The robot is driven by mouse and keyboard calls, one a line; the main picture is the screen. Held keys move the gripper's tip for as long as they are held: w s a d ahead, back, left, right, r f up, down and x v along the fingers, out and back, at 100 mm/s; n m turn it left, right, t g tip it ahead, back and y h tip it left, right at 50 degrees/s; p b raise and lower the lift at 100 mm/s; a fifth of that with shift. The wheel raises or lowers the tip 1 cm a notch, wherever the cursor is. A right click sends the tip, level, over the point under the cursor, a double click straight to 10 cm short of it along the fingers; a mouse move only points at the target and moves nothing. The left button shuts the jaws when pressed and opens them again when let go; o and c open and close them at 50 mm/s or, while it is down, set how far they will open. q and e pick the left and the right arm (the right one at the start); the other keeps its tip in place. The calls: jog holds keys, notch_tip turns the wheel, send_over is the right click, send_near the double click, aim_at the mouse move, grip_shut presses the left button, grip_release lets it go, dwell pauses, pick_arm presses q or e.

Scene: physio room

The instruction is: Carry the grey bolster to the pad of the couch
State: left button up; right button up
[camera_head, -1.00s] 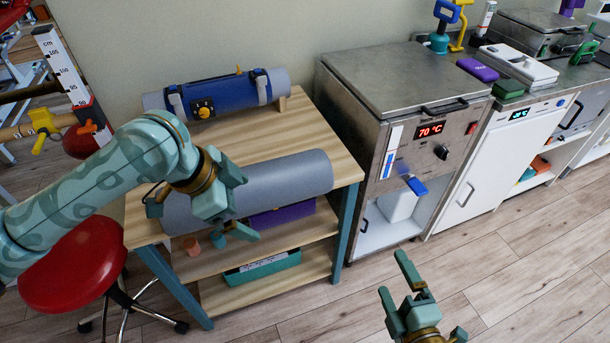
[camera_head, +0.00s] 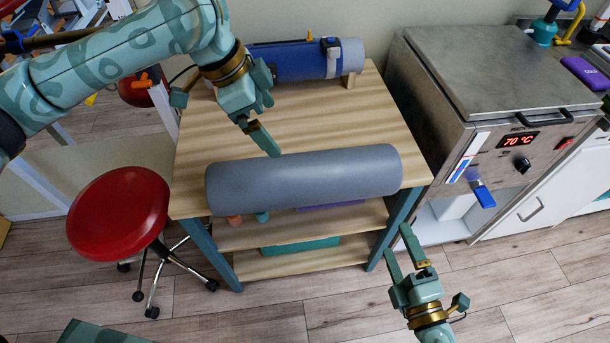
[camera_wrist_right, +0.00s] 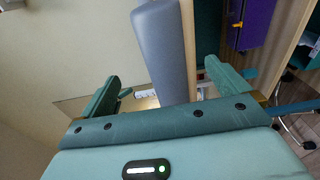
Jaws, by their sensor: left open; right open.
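The grey bolster (camera_head: 305,180) lies lengthwise along the front edge of the wooden table top (camera_head: 330,115). My left gripper (camera_head: 262,125) is open above the table, just behind the bolster's left half in the head view; a finger ends close to its upper edge, and I cannot tell whether they touch. My right gripper (camera_head: 402,250) is open and empty, in front of and below the bolster's right end. In the right wrist view the bolster (camera_wrist_right: 165,50) shows beyond and between the open fingers, apart from them. I cannot make out the couch for certain.
A blue strapped roll (camera_head: 295,60) lies at the table's back. A red stool (camera_head: 120,210) stands left of the table. A steel heater cabinet (camera_head: 490,80) stands close on the right. The shelves below hold a green box (camera_head: 300,246). The floor in front is clear.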

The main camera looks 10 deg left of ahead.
aim_at(300, 163)
pick_arm(q)
jog(key=x, duration=1.4)
jog(key=shift+d+f, duration=0.1)
jog(key=shift+f, duration=0.3)
pick_arm(e)
jog(key=x, duration=1.4)
jog(key=shift+w+a, duration=0.15)
jog(key=shift+w, duration=0.2)
pick_arm(q)
jog(key=c, duration=1)
pick_arm(e)
jog(key=c, duration=1.1)
